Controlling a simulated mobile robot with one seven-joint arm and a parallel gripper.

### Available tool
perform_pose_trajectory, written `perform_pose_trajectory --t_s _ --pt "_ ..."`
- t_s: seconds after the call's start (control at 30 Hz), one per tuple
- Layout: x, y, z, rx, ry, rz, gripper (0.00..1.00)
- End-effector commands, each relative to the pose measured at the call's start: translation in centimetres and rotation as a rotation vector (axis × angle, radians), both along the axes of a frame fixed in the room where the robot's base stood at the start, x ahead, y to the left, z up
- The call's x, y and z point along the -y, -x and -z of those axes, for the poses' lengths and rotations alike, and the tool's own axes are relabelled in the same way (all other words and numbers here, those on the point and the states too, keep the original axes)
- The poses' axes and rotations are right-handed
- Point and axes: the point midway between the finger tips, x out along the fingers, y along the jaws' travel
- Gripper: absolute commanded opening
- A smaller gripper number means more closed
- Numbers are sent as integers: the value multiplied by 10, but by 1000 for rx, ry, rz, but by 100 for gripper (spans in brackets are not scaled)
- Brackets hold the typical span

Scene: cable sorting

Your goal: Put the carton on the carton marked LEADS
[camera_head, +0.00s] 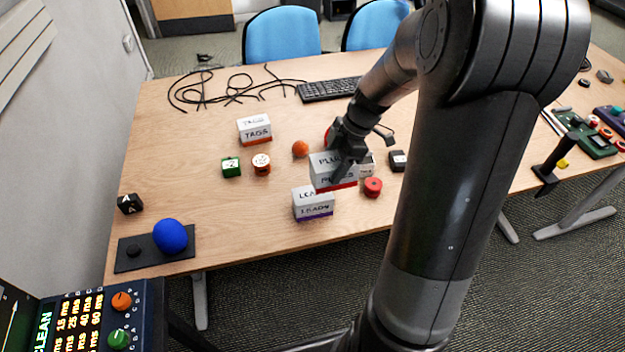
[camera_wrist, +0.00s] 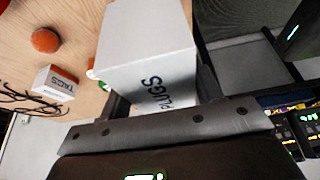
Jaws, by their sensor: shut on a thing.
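My gripper (camera_head: 347,160) is shut on a white carton marked PLUGS (camera_head: 327,170) with a red band along its base. In the head view the held carton is just above and right of the carton marked LEADS (camera_head: 313,204), which has a purple band and stands near the table's front edge. The held carton covers part of the LEADS carton's back; I cannot tell whether the two touch. In the wrist view the PLUGS carton (camera_wrist: 148,50) fills the space between the fingers. The LEADS carton does not show there.
A carton marked TAGS (camera_head: 255,130) stands farther back. Nearby are a red spool (camera_head: 373,187), an orange ball (camera_head: 300,148), a green cube (camera_head: 231,166) and an orange-and-white spool (camera_head: 261,163). A black cable (camera_head: 230,90) and a keyboard (camera_head: 329,90) lie at the back.

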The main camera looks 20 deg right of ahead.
Motion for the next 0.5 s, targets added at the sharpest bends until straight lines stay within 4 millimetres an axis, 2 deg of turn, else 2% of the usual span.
perform_pose_trajectory --t_s 0.03,0.2,0.5 --pt "-12 -6 7 -2 -2 -5 26" --pt "-36 -22 25 -1 -1 -4 26" --pt "-47 -29 42 -2 -1 1 26"
